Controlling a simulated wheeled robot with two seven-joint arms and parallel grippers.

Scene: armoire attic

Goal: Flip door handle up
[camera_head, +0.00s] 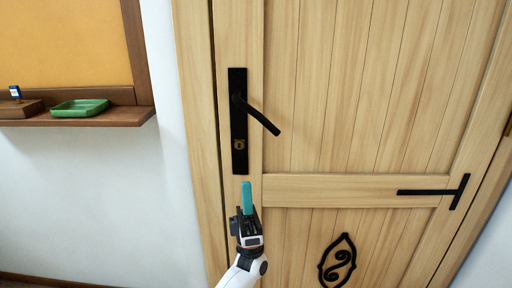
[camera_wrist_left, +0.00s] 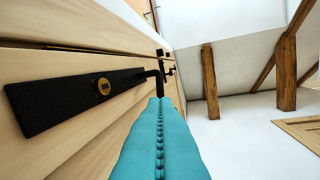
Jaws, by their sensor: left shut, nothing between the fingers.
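The black door handle (camera_head: 262,118) sticks out from a tall black plate (camera_head: 238,150) on the left side of the wooden door (camera_head: 340,100). Its lever slants down to the right. A brass keyhole sits in the plate below the handle. My left gripper (camera_head: 247,190) is shut and empty, with teal fingers pointing up, just below the plate and the handle's tip. In the left wrist view the teal fingers (camera_wrist_left: 158,140) point toward the dark handle (camera_wrist_left: 160,75), and the black plate (camera_wrist_left: 60,97) lies to the left. Whether the fingers touch the handle cannot be told. My right gripper is not in view.
A wooden shelf (camera_head: 135,116) with a green tray (camera_head: 80,107) is on the wall at left. A black hinge (camera_head: 430,191) and a black ornament (camera_head: 338,262) are on the door. White wall lies between shelf and door.

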